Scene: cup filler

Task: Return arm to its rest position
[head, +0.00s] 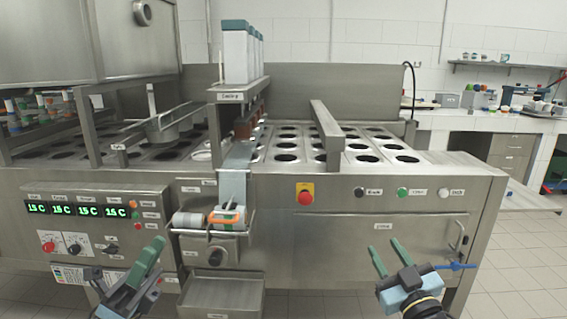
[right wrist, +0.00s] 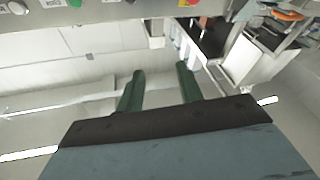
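My left gripper (head: 148,258) is at the lower left of the head view, in front of the machine's control panel. Its green fingers overlap from this angle, so I cannot tell whether they are apart. My right gripper (head: 387,248) is at the lower right of the head view, in front of the machine's steel front. Its two green fingers stand apart with nothing between them. The right wrist view also shows the right gripper (right wrist: 160,72) open and empty. No object shows held in either gripper.
The steel cup-filling machine (head: 340,212) spans the view, with a tray bin (head: 222,296) jutting out low. A small holder with a cup and an orange-rimmed item (head: 228,216) sticks out in front. A red stop button (head: 305,197) is on its front. Floor at the right is free.

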